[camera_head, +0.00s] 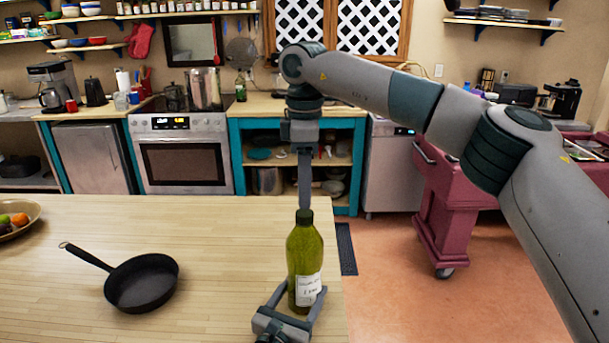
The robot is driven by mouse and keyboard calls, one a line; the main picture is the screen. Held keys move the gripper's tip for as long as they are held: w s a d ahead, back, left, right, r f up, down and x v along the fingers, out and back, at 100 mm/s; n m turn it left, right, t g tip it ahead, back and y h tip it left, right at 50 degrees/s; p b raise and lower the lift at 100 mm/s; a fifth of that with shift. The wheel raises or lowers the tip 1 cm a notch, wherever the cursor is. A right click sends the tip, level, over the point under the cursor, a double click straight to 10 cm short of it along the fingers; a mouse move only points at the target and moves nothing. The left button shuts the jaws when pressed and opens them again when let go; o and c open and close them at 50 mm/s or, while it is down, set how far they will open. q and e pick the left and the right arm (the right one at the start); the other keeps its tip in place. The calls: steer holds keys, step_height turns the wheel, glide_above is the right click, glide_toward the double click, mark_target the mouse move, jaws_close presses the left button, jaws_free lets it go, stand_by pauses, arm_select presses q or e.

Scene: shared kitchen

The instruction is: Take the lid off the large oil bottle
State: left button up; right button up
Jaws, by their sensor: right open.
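The large oil bottle (304,250), green with a white label, stands upright near the right edge of the wooden table. Its dark lid (305,216) is on its neck. My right gripper (304,204) points straight down from above, its fingertips right at the top of the lid. Its fingers are seen edge-on, one behind the other; it is open, and contact with the lid is not clear. My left gripper (305,288), at the bottom of the view, has one finger on each side of the bottle's lower body and appears shut on it.
A black frying pan (142,283) lies on the wooden table (215,230), left of the bottle. A fruit bowl (20,218) is at the table's left edge. Open floor lies right of the table, with a pink cart (447,205) beyond.

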mark_target(305, 212)
steer(key=shift+f, duration=2.7)
steer(key=shift+c, duration=0.7)
steer(key=c, duration=0.9)
steer(key=shift+c, duration=0.3)
